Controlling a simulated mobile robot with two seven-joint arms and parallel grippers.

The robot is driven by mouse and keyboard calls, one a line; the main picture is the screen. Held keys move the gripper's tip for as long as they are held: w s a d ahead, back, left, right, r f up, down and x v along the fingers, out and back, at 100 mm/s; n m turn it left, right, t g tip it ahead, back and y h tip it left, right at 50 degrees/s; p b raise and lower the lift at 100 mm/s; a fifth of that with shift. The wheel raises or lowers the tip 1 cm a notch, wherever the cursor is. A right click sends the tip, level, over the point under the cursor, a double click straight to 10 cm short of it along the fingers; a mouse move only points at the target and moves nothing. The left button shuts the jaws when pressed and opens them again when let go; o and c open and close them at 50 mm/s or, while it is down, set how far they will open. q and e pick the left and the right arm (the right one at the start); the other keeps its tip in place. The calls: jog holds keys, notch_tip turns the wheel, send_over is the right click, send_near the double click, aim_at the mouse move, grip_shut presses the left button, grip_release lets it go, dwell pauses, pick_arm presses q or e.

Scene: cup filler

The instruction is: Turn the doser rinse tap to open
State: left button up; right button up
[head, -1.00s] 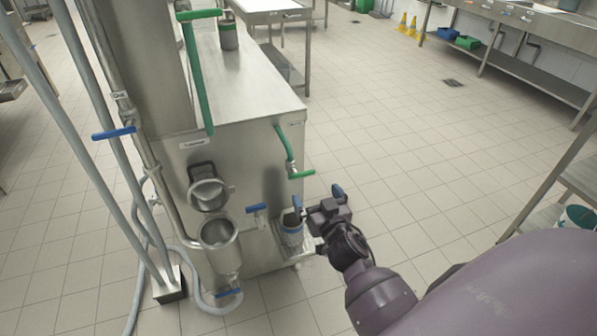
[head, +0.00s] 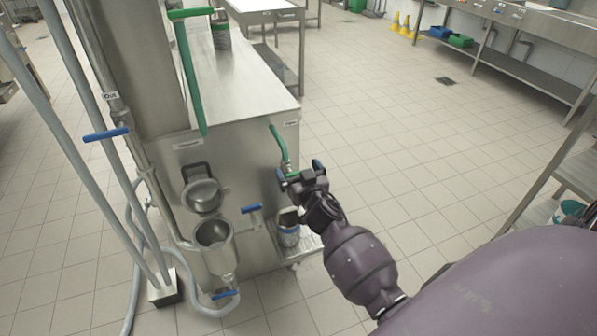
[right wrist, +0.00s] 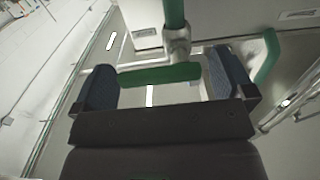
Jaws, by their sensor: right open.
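A tap with a green handle (head: 292,176) hangs below a curved green lever (head: 279,143) on the right side of the steel machine (head: 250,160). I cannot read a label that names it. My right gripper (head: 301,170) is at this handle, open, with blue finger pads. In the right wrist view the green handle (right wrist: 160,75) lies crosswise in the gap of my right gripper (right wrist: 163,82), below a metal joint (right wrist: 178,45). I cannot tell whether the pads touch it. My left gripper is not in view.
A cup-like container (head: 288,232) stands on a small steel shelf (head: 309,240) below my gripper. Blue-handled taps (head: 251,209) sit further left, one on a pipe (head: 106,134). A tall green lever (head: 188,75) rises at the machine's top.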

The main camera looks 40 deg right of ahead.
jog(key=c, duration=0.9)
jog(key=shift+n, duration=0.3)
jog(key=n, duration=0.3)
jog(key=shift+a+r, duration=0.15)
jog(key=shift+r, duration=0.2)
jog(key=n, duration=0.5)
jog(key=shift+w+a+r+p, duration=0.1)
jog(key=shift+a+r+p, duration=0.2)
jog(key=shift+p, duration=0.1)
jog(key=n, duration=0.4)
jog(key=shift+w+a, duration=0.1)
jog(key=shift+a, duration=0.3)
jog(key=shift+w+a+n, duration=0.1)
jog(key=shift+a+n, duration=0.15)
jog(key=shift+n, duration=1.1)
jog(key=shift+a+n, duration=0.2)
jog(key=shift+n, duration=1.15)
